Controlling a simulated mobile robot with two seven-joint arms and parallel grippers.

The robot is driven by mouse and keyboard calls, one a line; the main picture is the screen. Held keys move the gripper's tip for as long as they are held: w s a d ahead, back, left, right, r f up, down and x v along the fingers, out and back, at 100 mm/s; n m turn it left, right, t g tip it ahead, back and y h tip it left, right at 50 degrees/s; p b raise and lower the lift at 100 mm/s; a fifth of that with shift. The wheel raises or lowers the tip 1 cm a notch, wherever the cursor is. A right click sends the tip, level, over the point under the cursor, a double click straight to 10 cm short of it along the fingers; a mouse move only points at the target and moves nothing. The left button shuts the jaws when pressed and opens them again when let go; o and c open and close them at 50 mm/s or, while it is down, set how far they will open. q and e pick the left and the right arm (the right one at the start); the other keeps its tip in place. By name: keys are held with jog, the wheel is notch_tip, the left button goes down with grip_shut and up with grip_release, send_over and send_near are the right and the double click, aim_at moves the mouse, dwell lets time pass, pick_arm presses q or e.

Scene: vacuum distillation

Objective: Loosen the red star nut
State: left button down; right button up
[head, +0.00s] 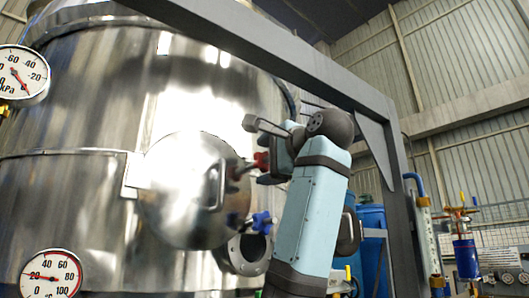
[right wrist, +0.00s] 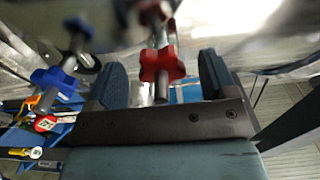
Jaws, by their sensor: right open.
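The red star nut (head: 262,161) sits on a threaded rod beside the round steel door (head: 180,190) of the vessel. In the right wrist view the red star nut (right wrist: 161,66) shows between the two dark blue fingers, with a gap on each side. My right gripper (head: 272,167) is at the nut, its hand partly hiding it in the head view. In the right wrist view my right gripper (right wrist: 163,78) is open, and I see no contact between fingers and nut. My left gripper is not in view.
A blue star nut (head: 262,222) is below the red one, near a round flanged port (head: 248,252). Gauges (head: 50,274) are on the left. A grey frame post (head: 395,200) stands right of my arm, with blue barrels (head: 372,235) behind.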

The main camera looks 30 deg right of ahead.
jog(key=shift+w+r, duration=0.1)
jog(key=shift+w, duration=0.25)
jog(key=shift+a, duration=0.1)
jog(key=c, duration=0.9)
